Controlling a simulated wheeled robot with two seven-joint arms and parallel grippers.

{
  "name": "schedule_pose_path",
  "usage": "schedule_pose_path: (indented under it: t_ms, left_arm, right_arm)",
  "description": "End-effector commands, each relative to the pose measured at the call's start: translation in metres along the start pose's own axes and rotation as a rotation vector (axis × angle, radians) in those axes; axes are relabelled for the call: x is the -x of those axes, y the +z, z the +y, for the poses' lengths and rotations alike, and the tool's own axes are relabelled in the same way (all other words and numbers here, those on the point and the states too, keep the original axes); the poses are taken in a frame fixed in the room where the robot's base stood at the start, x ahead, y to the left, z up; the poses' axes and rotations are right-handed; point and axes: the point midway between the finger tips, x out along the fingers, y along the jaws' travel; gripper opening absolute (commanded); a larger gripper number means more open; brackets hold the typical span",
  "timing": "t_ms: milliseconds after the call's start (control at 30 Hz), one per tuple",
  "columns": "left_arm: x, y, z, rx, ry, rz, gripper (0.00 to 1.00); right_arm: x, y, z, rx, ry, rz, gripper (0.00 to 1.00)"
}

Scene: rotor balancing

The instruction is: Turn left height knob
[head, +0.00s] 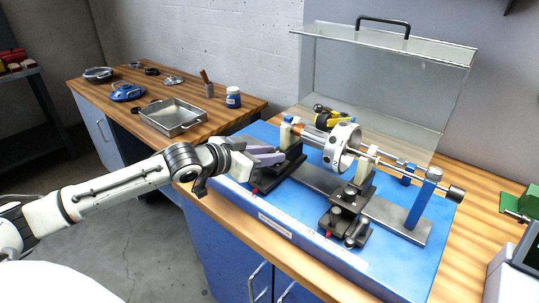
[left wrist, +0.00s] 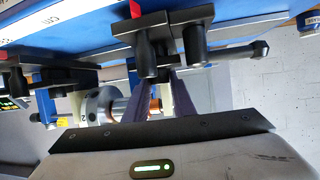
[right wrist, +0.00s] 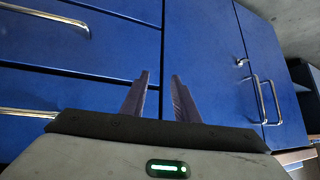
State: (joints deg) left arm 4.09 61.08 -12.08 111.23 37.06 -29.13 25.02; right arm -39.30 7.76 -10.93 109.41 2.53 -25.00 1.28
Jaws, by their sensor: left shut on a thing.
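The balancing machine's blue base (head: 310,250) stands on the workbench and carries a silver rotor (head: 341,147) on a shaft. The left support (head: 288,132) has black knobs low on its carriage. My left gripper (head: 272,158) reaches in from the left at this support, its purple fingers closed in on the knob area. In the left wrist view a dark knob (left wrist: 148,48) with a red mark above sits in front of the purple fingers (left wrist: 160,100), which hold it; the exact contact is partly hidden. My right gripper (right wrist: 158,85) is open and empty, facing blue drawers, and is out of the head view.
A clear guard with a black handle (head: 385,22) stands open behind the rotor. The right support (head: 362,172) has its own black carriage (head: 345,222). A metal tray (head: 172,117) and a blue jar (head: 233,97) stand on the left bench. Blue cabinets (right wrist: 90,90) are close to my right gripper.

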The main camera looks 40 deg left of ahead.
Motion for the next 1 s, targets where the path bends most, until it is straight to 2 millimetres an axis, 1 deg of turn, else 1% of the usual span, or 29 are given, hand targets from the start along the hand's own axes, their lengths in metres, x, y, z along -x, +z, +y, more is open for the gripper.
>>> schedule_pose_path:
  t_ms: [33, 200, 567, 600, 667, 700, 1000]
  left_arm:
    - [-0.0003, 0.003, 0.0025, -0.012, 0.029, -0.007, 0.01]
    - [0.0008, 0.0034, 0.0002, -0.027, 0.076, -0.004, 0.01]
    - [0.0013, 0.0031, -0.0006, -0.023, 0.086, -0.001, 0.01]
    - [0.0013, 0.0032, -0.0006, -0.022, 0.086, -0.001, 0.25]
    - [0.0013, 0.0031, -0.0007, -0.022, 0.085, -0.001, 0.35]
    - [0.0013, 0.0028, -0.001, -0.022, 0.085, -0.001, 0.41]
    - [0.0018, 0.0013, -0.0025, -0.025, 0.082, 0.001, 0.42]
  right_arm:
    - [-0.0001, 0.0005, 0.0, 0.0, 0.0, -0.001, 0.28]
    - [0.0, 0.0008, -0.0001, 0.0, 0.0, -0.001, 0.28]
    - [0.0, 0.001, 0.0, 0.0, 0.0, -0.002, 0.28]
    - [0.0, 0.001, 0.0, 0.0, 0.0, -0.002, 0.28]
    - [0.0, 0.001, 0.0, 0.0, 0.0, -0.002, 0.28]
    - [0.0, 0.001, 0.0, 0.0, 0.0, -0.002, 0.28]
    - [0.0, 0.001, 0.0, 0.0, 0.0, -0.001, 0.28]
